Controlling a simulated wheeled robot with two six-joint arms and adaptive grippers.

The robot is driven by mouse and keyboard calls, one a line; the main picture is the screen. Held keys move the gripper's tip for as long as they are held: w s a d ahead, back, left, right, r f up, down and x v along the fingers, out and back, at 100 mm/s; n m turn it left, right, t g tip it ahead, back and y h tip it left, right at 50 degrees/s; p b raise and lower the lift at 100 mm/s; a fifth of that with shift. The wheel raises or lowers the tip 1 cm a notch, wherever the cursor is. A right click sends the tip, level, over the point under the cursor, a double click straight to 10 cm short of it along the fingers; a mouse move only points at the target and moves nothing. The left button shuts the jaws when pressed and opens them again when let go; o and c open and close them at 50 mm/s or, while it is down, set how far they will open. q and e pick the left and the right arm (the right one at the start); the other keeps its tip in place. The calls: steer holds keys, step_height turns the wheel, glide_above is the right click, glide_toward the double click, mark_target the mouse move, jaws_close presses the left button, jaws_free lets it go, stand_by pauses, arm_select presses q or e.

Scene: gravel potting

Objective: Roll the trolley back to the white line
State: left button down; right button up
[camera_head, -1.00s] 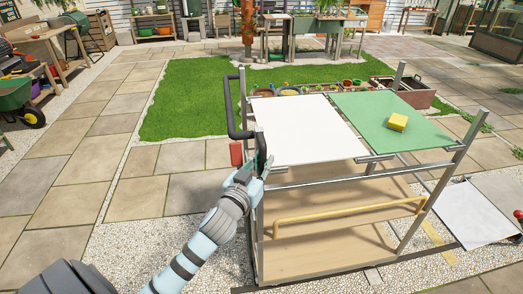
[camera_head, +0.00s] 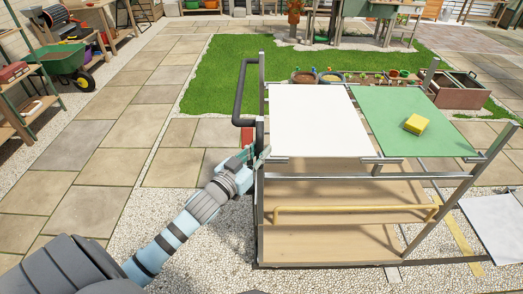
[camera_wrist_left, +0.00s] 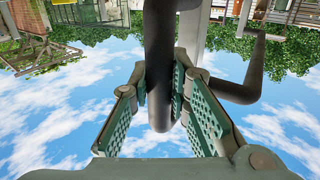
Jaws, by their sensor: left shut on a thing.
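The trolley (camera_head: 340,194) stands upright right of centre in the head view. It has a white top panel (camera_head: 312,118), a green top panel (camera_head: 412,122), pale wooden shelves and a yellow rail. My left gripper (camera_head: 256,158) is shut on the black handle (camera_head: 239,95) at the trolley's left end; the left wrist view shows the handle bar (camera_wrist_left: 159,70) between the green pads. A short pale strip (camera_head: 393,273) shows on the ground by the trolley's base; I cannot tell if it is the white line. My right gripper is not in view.
Pale gravel (camera_head: 185,230) and stone paving (camera_head: 110,175) lie open left of the trolley. A lawn (camera_head: 215,75) with several pots lies behind. A green wheelbarrow (camera_head: 65,62) and a shelf rack (camera_head: 22,100) stand far left. A yellow strip (camera_head: 460,235) lies to the right.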

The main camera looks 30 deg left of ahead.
arm_select(q)
steer(key=c, duration=1.6)
jaws_free()
steer(key=shift+a+r, duration=0.1)
steer(key=shift+r, duration=0.05)
steer(key=shift+o, duration=0.6)
steer(key=shift+a, duration=0.15)
steer(key=shift+s, duration=0.2)
steer(key=s, duration=1.1)
steer(key=shift+s+a, duration=0.15)
steer(key=shift+s, duration=0.1)
